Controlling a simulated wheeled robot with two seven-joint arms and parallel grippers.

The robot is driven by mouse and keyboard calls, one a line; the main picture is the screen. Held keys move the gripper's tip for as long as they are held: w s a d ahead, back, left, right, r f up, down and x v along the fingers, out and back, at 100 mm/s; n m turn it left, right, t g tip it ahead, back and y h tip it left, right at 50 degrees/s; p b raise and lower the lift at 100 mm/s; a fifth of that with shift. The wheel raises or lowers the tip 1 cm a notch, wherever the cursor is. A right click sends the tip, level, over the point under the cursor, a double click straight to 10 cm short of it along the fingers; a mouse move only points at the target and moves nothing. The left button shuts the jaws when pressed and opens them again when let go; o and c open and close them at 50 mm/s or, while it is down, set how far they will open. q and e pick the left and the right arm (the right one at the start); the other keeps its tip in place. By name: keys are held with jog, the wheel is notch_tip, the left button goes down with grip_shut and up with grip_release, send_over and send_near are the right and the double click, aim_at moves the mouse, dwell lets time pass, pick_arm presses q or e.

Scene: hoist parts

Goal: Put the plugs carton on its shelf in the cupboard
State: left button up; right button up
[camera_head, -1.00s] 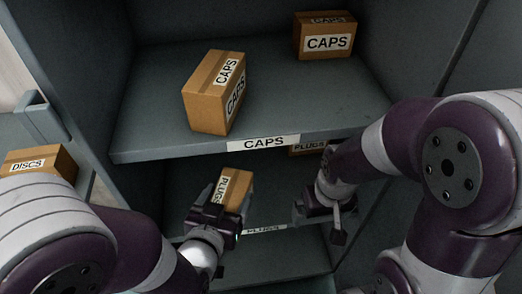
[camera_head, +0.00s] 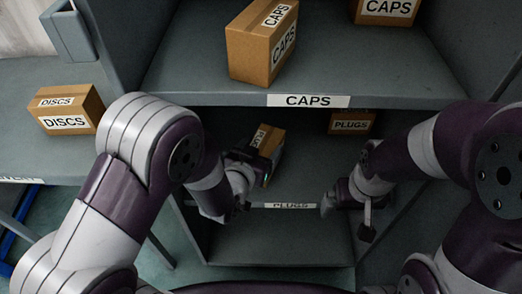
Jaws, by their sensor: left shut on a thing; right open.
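The plugs carton (camera_head: 270,140) is a small brown box with a white label, in the cupboard opening below the CAPS shelf. My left gripper (camera_head: 256,163) is shut on it and holds it over the shelf labelled PLUGS (camera_head: 300,190). The gripper partly covers the carton, and I cannot tell whether the carton touches the shelf. Another PLUGS carton (camera_head: 350,123) stands at the back of that shelf, its top hidden by the shelf above. My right gripper (camera_head: 348,200) is open and empty near the front right of the PLUGS shelf.
The CAPS shelf (camera_head: 200,80) overhangs the PLUGS level and carries two CAPS cartons (camera_head: 262,45). A DISCS carton (camera_head: 66,108) stands on a grey surface at the left. The bottom shelf (camera_head: 270,245) is empty where visible. Cupboard side walls bound both sides.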

pick_arm(q)
jog(key=shift+r, duration=0.15)
jog(key=o, duration=1.4)
jog(key=shift+f, duration=0.2)
jog(key=shift+o, duration=0.2)
jog(key=shift+s+r, duration=0.2)
jog(key=shift+r, duration=0.15)
jog(key=p+v, duration=0.3)
jog(key=v, duration=0.8)
jog(key=shift+s+a+p, duration=0.25)
jog(key=shift+p, duration=0.1)
